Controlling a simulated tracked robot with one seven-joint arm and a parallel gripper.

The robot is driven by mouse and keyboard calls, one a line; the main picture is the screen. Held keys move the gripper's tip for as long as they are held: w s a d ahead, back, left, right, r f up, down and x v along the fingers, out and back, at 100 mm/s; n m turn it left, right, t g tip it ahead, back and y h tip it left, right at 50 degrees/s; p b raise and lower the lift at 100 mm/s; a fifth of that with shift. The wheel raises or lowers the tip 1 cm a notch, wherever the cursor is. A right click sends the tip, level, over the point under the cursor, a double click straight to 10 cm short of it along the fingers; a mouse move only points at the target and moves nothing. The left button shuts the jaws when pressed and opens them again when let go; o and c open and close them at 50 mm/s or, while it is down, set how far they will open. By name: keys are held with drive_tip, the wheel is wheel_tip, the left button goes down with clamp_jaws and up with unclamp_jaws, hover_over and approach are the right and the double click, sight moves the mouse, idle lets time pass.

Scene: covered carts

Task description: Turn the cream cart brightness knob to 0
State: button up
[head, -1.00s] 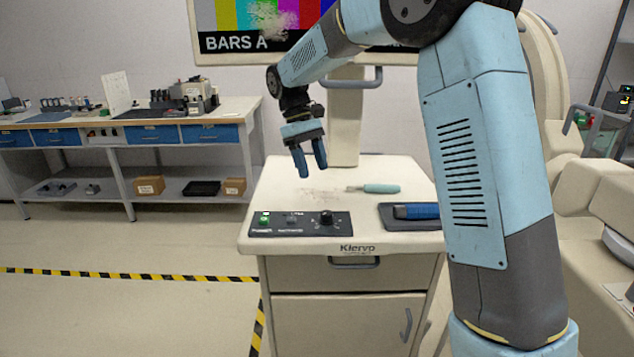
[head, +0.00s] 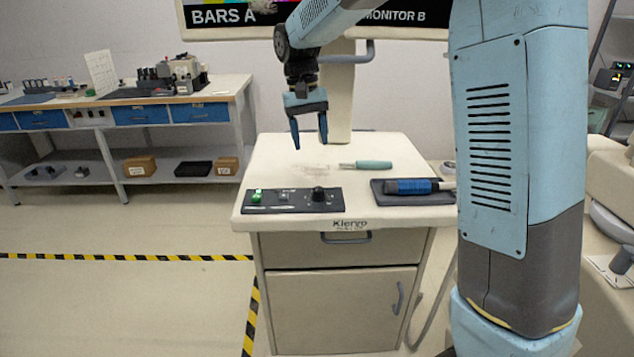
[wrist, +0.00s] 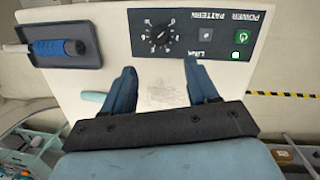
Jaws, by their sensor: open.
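The cream cart (head: 268,232) stands in front of me with a black control panel (head: 340,203) along its front top edge. The brightness knob (head: 318,193) is a black round knob near the panel's right end. In the wrist view the knob (wrist: 158,35) sits inside a ring of white marks, too small to read. The panel also carries a green power button (head: 257,195) and a grey pattern button (head: 284,195). My gripper (head: 310,140) is open and empty, pointing down above the cart top, behind the panel. In the wrist view its fingers (wrist: 162,78) are apart from the knob.
A teal-handled tool (head: 372,165) lies on the cart top behind the panel. A dark tray (head: 440,198) with a blue-handled tool (head: 408,186) is at the right. A monitor (head: 235,33) on a post stands behind. A workbench (head: 235,88) is at the far left.

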sight(319, 188)
drive_tip(key=f+m, duration=0.2)
drive_tip(key=f, duration=0.2)
drive_tip(key=s+d+f+m+t+y, duration=0.1)
drive_tip(key=f, duration=0.4)
drive_tip(key=d+f+m, duration=0.1)
drive_tip(key=f+m, duration=0.1)
drive_tip(key=f, duration=0.2)
drive_tip(key=shift+s+f+m, duration=0.3)
drive_tip(key=shift+s, duration=0.05)
drive_tip(key=c, duration=1.1)
